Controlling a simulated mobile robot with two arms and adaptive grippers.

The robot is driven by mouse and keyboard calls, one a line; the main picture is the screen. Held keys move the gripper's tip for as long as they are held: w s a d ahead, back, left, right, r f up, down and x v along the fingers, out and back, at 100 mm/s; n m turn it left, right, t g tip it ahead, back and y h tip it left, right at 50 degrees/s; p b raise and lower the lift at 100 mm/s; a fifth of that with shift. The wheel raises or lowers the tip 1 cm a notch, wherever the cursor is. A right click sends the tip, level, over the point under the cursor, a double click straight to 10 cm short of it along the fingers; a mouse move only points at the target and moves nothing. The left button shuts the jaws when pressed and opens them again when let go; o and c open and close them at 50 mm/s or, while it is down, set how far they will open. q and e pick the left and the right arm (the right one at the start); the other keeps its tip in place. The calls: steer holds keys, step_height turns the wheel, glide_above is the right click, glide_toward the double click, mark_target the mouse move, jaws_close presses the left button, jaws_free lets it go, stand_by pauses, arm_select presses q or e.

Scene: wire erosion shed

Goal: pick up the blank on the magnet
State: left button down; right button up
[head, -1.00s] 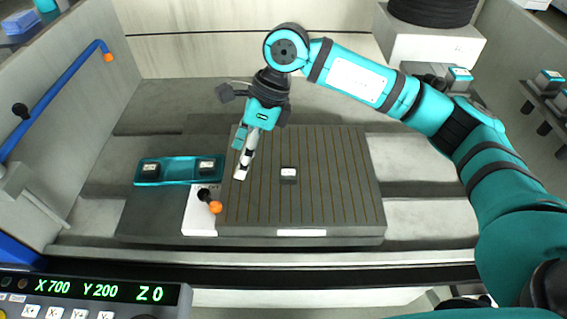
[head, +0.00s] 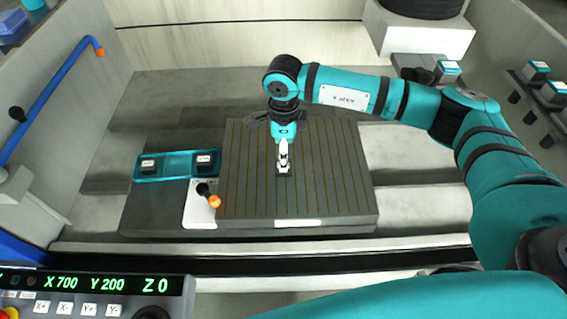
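The magnet (head: 330,190) is a grey ribbed plate in the middle of the machine bed, with thin brown lines running front to back. The blank (head: 289,171) is a small dark block on it, left of its centre. My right gripper (head: 283,168) points down right at the blank, and its pale fingers cover most of the block and its white label. I see the fingers nearly edge-on, so their gap and any contact with the blank are hidden. My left gripper is not in view.
A teal tray (head: 176,178) with two dark labelled blocks lies left of the magnet. A lever with an orange knob (head: 214,201) stands on a white plate beside the magnet. A blue pipe (head: 52,92) runs along the left wall. A control panel (head: 90,297) fills the lower left.

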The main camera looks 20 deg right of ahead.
mark_target(277, 173)
step_height(277, 173, down, 5)
steer(key=p, duration=0.2)
steer(key=shift+r+p, duration=0.1)
steer(key=shift+p, duration=0.3)
steer(key=shift+f, duration=0.3)
steer(key=shift+w, duration=0.1)
jaws_close()
